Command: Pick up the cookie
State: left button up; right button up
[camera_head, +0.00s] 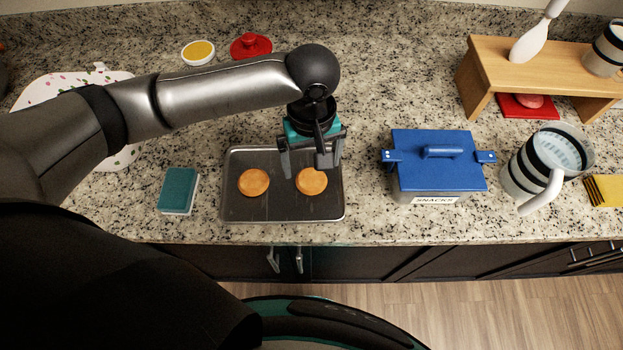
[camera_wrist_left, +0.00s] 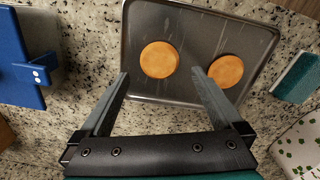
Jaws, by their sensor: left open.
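Two round, golden-brown cookies lie flat on a dark metal baking tray (camera_head: 235,213) on the counter. The left cookie (camera_head: 253,182) and the right cookie (camera_head: 311,181) sit side by side with a gap between them. In the left wrist view, one cookie (camera_wrist_left: 159,60) shows ahead of the space between the fingers, and the other (camera_wrist_left: 226,71) is by the tip of the right-hand finger. My left gripper (camera_head: 304,172) is open and empty above the tray, near the right cookie. In the left wrist view its fingers (camera_wrist_left: 160,74) are spread apart. My right gripper is not in view.
A blue-lidded snacks box (camera_head: 437,170) stands right of the tray, with a striped pitcher (camera_head: 541,163) beyond it. A teal sponge (camera_head: 178,190) lies left of the tray. A wooden stand (camera_head: 505,63) is at back right.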

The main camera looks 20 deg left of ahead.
aim_at(311, 179)
pick_arm(q)
notch_tip(311, 179, down, 6)
jog(key=shift+w+r+b, duration=0.1)
jog(key=shift+r+b, duration=0.05)
jog(key=shift+b, duration=0.35)
jog(key=c, duration=1.2)
